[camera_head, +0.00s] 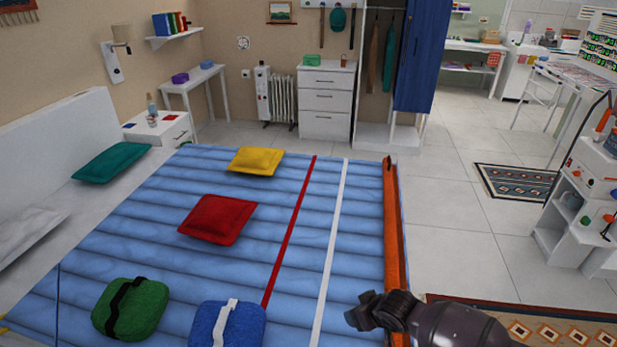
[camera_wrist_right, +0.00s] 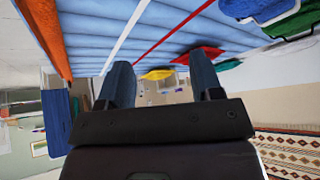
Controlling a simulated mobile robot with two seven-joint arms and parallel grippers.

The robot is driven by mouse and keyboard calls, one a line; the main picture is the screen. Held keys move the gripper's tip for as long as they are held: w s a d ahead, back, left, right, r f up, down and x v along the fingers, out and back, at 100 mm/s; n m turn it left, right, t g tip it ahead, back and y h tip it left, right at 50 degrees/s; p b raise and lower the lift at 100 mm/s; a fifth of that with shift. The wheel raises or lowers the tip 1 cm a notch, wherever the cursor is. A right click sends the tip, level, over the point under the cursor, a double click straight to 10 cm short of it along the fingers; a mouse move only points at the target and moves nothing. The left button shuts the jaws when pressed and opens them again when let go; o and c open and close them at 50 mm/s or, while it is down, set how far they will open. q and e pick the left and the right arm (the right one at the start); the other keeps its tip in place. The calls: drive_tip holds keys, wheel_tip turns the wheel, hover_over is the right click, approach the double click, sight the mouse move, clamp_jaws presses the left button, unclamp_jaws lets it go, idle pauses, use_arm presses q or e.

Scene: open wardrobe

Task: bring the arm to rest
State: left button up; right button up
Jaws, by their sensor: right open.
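My right arm (camera_head: 450,325) comes in from the lower right in the head view. Its gripper (camera_head: 362,311) is over the right part of the bed, near the orange edge strip. In the right wrist view the gripper (camera_wrist_right: 160,76) is open, with its two fingers apart and nothing between them. The wrist view is upside down, with the bed at the top. My left gripper and arm are not in view.
The bed (camera_head: 170,260) carries red (camera_head: 217,220), yellow (camera_head: 256,161), green (camera_head: 131,308) and blue (camera_head: 228,325) cushions or bags. The open wardrobe (camera_head: 385,135) with its blue door (camera_head: 421,55) stands at the back.

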drive_tip(key=s+a+r+n+t+y, duration=0.1)
drive_tip(key=a+r+n+t+y, duration=0.2)
drive_tip(key=r, duration=0.4)
drive_tip(key=s+d+r+m+t+h+b, duration=0.1)
drive_tip(key=s+d+r+m+t, duration=0.2)
drive_tip(key=s+d+t, duration=0.1)
drive_tip(key=s+d+f+m+h, duration=0.2)
drive_tip(key=s+d+f+h, duration=0.1)
drive_tip(key=s+d, duration=0.3)
drive_tip(key=s+d+f+m+g+h+b, duration=0.1)
drive_tip(key=s+d+f, duration=0.4)
drive_tip(key=s, duration=0.6)
drive_tip(key=shift+s+d+m+h+b, duration=0.25)
drive_tip(key=shift+d+m+h+b, duration=0.05)
drive_tip(key=shift+d+m+h, duration=0.7)
drive_tip(key=shift+f, duration=0.1)
drive_tip(key=shift+c, duration=0.2)
